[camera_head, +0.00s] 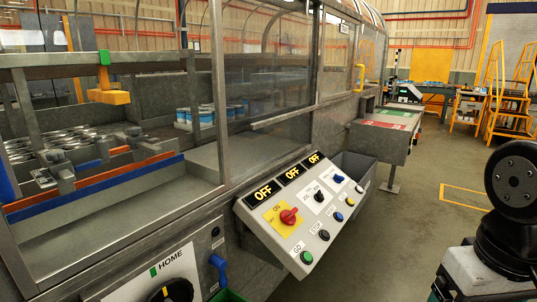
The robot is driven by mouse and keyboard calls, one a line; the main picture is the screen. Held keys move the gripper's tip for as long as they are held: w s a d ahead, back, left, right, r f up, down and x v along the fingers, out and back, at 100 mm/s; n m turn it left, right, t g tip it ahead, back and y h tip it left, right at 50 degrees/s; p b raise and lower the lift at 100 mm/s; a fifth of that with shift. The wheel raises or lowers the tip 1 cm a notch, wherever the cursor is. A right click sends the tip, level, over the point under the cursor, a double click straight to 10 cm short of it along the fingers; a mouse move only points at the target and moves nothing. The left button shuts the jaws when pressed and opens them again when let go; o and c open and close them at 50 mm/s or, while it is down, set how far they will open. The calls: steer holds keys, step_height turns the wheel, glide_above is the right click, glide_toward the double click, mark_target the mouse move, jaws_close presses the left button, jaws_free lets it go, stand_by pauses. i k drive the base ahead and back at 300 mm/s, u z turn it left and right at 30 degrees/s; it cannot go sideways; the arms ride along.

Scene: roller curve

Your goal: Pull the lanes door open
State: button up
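A long machine with a grey metal frame and clear panels fills the left and middle. A yellow handle (361,76) is on the frame farther right. A blue handle (218,270) is on the lower front, near a dial panel marked HOME (165,274). No label shows which of these is the lanes door. Part of my own black and grey arm shows at the right edge; my gripper is out of view.
A sloped control panel (305,210) juts out below the clear panel, with a red knob, several buttons and displays reading OFF. A grey bin (355,170) and a side table (388,118) stand beyond it. Grey floor (410,225) is clear between machine and arm.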

mark_target(10, 190)
steer(key=u, duration=0.7)
steer(key=i, duration=0.25)
steer(key=u, duration=0.55)
